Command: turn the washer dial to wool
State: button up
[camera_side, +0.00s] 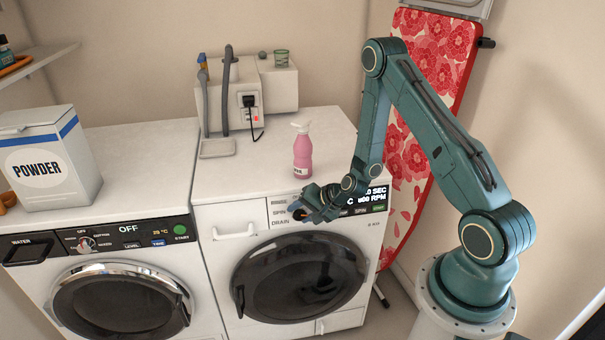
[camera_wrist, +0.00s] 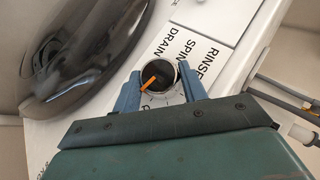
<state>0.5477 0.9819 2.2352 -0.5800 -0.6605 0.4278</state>
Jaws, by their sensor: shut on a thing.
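The washer (camera_side: 212,271) is the white machine on the right, with a dark round door. Its dial (camera_wrist: 168,74) is a dark round knob with a silver rim and an orange pointer mark (camera_wrist: 149,83). In the wrist view the mark runs from near the dial's centre toward the lower left. My gripper (camera_wrist: 158,86) is shut on the dial, one blue finger on each side. In the side view my gripper (camera_side: 303,212) is at the washer's front panel and hides most of the dial. RINSE, SPIN and DRAIN are printed beside the dial; I cannot read a wool label.
A pink pump bottle (camera_side: 302,156) stands on the washer top near my arm. A second machine (camera_side: 120,300) with a small dial and an OFF display stands to the left, with a POWDER box (camera_side: 50,165) on it. A patterned ironing board (camera_side: 440,60) leans behind my arm.

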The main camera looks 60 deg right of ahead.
jog(key=shift+s+d+f+m+t+y, duration=0.1)
jog(key=shift+m+t+y, duration=0.1)
jog(key=shift+m+t, duration=0.3)
jog(key=shift+s+a+f+m+t+y, duration=0.1)
jog(key=shift+m+t+y, duration=0.15)
jog(key=shift+t, duration=0.4)
jog(key=shift+d+f+m+t+y, duration=0.1)
jog(key=shift+m+t+y, duration=0.05)
jog(key=shift+m+t, duration=0.35)
jog(key=shift+r+t, duration=0.1)
jog(key=shift+t, duration=0.15)
jog(key=o, duration=1)
jog(key=shift+v, duration=3.7)
jog(key=shift+r, duration=0.1)
